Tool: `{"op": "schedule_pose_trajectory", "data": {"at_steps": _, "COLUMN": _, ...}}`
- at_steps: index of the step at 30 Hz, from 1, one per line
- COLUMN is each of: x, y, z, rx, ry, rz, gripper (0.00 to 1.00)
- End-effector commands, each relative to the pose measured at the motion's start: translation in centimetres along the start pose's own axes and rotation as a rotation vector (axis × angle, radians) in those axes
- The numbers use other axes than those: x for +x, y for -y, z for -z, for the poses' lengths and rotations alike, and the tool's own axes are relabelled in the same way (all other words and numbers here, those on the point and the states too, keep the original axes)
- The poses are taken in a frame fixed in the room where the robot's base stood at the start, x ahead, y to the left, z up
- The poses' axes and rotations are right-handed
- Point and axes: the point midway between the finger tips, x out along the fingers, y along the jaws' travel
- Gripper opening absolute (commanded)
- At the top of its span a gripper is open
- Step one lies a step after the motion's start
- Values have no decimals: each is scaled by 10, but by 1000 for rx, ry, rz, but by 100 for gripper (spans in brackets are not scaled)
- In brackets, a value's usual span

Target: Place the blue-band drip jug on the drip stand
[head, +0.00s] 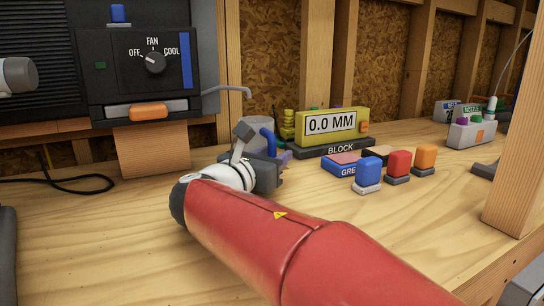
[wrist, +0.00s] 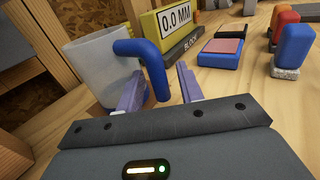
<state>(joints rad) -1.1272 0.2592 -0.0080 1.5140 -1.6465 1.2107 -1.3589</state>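A translucent grey-white jug (wrist: 98,62) with a thick blue handle (wrist: 143,62) stands upright in the wrist view. In the head view the jug (head: 236,128) is partly hidden behind my wrist, with its blue handle (head: 268,141) showing. I cannot clearly identify the drip stand.
A fan unit (head: 150,60) stands at left, and a grey spout (head: 232,91) juts out above the jug. A yellow gauge (head: 332,126) on a black block is behind. Blue (head: 368,172), red (head: 398,164) and orange (head: 425,157) pieces stand right. A wooden post (head: 517,170) is at far right.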

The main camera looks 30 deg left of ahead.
Motion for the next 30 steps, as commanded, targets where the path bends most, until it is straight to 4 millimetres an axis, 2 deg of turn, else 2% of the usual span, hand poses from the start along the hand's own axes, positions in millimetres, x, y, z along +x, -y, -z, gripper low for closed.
{"op": "schedule_pose_trajectory", "data": {"at_steps": 5, "x": 0, "y": 0, "z": -5, "rx": 1, "ry": 1, "rz": 0, "gripper": 37}}
{"op": "schedule_pose_trajectory", "data": {"at_steps": 7, "x": -8, "y": -1, "z": -3, "rx": 0, "ry": 0, "rz": -3, "gripper": 37}}
{"op": "schedule_pose_trajectory", "data": {"at_steps": 21, "x": -100, "y": -1, "z": -3, "rx": 0, "ry": 0, "rz": -2, "gripper": 37}}
{"op": "schedule_pose_trajectory", "data": {"at_steps": 25, "x": -114, "y": 0, "z": -3, "rx": 0, "ry": 0, "rz": -1, "gripper": 37}}
{"op": "schedule_pose_trajectory", "data": {"at_steps": 30, "x": -120, "y": 0, "z": -3, "rx": 0, "ry": 0, "rz": 0, "gripper": 37}}
